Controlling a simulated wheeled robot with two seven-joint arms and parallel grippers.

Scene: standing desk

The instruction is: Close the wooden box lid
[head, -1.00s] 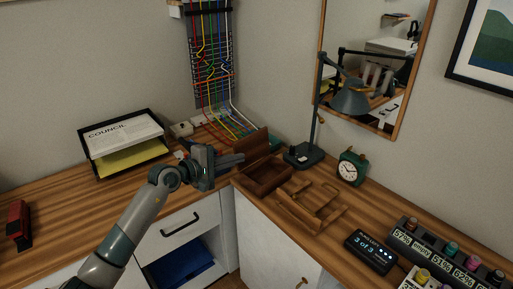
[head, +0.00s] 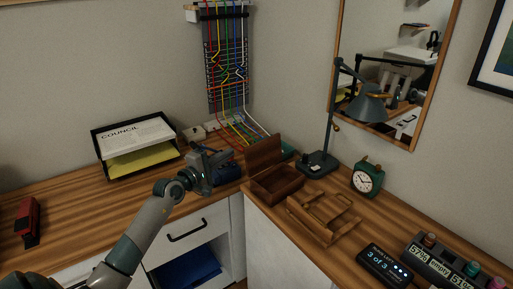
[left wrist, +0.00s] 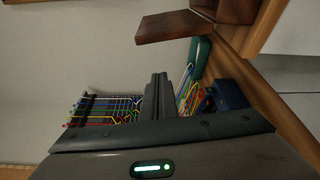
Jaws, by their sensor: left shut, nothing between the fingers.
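The wooden box (head: 278,187) stands on the desk near the corner, in the middle of the head view. Its lid (head: 264,152) is open and stands up at the back left of the box. My left gripper (head: 232,156) is shut and empty, to the left of the lid and apart from it. In the left wrist view the lid (left wrist: 175,25) and part of the box (left wrist: 238,10) show at the top, beyond the shut fingers (left wrist: 158,95). My right gripper is in neither view.
A wooden organizer (head: 322,218) stands just in front of the box. A desk lamp (head: 318,163) and a green clock (head: 367,178) stand behind and to the right. A paper tray (head: 138,150) and a cable board (head: 228,65) are at the left and back.

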